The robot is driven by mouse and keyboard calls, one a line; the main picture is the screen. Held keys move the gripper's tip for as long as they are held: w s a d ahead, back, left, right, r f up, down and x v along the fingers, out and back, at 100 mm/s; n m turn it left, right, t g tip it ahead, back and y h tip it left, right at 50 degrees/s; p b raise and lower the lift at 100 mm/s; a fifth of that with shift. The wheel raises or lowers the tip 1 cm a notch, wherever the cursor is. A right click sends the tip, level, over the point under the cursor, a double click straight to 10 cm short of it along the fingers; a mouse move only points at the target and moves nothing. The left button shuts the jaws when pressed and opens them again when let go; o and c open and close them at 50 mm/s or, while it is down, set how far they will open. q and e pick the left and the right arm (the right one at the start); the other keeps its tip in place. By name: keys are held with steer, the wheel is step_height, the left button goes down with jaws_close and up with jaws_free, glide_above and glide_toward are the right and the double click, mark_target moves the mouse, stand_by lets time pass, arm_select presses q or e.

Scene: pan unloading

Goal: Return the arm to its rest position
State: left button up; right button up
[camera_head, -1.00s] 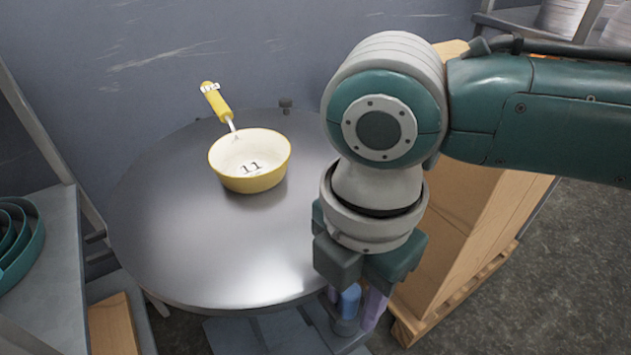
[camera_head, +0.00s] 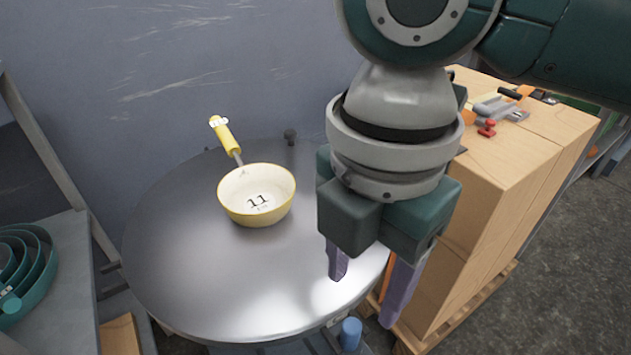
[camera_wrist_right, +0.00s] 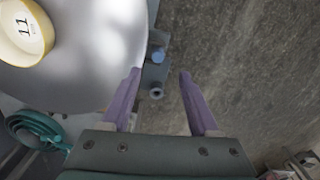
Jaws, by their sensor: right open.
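My right gripper (camera_head: 366,286) hangs fingers down over the right front edge of the round metal table (camera_head: 180,265). Its two purple fingers are apart with nothing between them. In the right wrist view the open fingers (camera_wrist_right: 155,88) show the floor and a blue cylindrical part beyond them. A cream and yellow pan (camera_head: 257,196) marked 11 stands upright on the table, left of the gripper and apart from it. Its yellow handle points to the back left. The pan also shows at the top left of the right wrist view (camera_wrist_right: 24,32). My left gripper is not in view.
A grey shelf (camera_head: 62,275) with nested teal pans (camera_head: 25,270) is at the left. The table's front left is bare.

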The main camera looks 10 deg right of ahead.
steer(key=s+a+r+m+t+y+p, duration=0.1)
steer(key=s+a+r+m+y+p, duration=0.15)
steer(key=r+m+p, duration=0.35)
steer(key=s+a+r+m+t+y+p, duration=0.1)
steer(key=s+a+r+m+y+p, duration=0.2)
steer(key=r+p, duration=0.45)
steer(key=s+d+r+m+t+h+p, duration=0.1)
steer(key=s+d+r+m+h+p, duration=0.2)
steer(key=d+r+m+p, duration=0.25)
steer(key=s+d+r+m+t+h+p, duration=0.1)
steer(key=s+d+r+m+h+p, duration=0.15)
steer(key=s+d+m+p, duration=0.4)
steer(key=w+d+r+p, duration=0.1)
steer(key=r+p, duration=1.7)
steer(key=w+d+r+p, duration=0.1)
steer(key=w+r+p, duration=0.1)
steer(key=r+p, duration=1.6)
steer(key=shift+d+r+m, duration=0.35)
steer(key=shift+r+m, duration=0.05)
steer(key=shift+r, duration=0.35)
